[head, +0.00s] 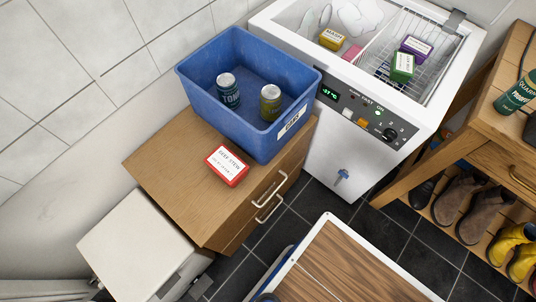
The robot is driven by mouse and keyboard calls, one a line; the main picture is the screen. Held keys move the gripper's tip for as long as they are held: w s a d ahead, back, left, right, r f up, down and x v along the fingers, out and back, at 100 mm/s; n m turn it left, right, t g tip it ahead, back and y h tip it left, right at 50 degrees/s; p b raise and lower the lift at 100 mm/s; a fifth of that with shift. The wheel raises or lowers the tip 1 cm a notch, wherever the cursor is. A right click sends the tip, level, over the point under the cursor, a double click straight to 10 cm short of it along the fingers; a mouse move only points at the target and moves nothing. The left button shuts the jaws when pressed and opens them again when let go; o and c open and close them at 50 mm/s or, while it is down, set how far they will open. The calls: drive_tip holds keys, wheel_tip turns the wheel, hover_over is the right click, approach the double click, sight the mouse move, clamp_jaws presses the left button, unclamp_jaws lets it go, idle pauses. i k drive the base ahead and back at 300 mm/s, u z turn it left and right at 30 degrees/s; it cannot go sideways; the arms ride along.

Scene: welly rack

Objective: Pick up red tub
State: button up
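The red tub (227,165) is a small, flat box with a white label on top; the label seems to read "beef stew". It lies on the wooden top of a drawer cabinet (163,166), in front of a blue crate (222,108) and apart from it. Its top and front side are in plain view and nothing covers it. My gripper is not in view.
The crate holds two cans (228,90). A white chest freezer (345,122) stands open behind, with several small tubs inside. A wooden rack (480,130) with boots is at right. A wood-grained top with a white rim (345,265) fills the bottom foreground.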

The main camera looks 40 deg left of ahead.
sight(228, 165)
drive_tip(key=z, duration=0.6)
drive_tip(key=i, duration=0.55)
drive_tip(key=u, duration=1.6)
drive_tip(key=k, duration=1.05)
drive_tip(key=u, duration=1.85)
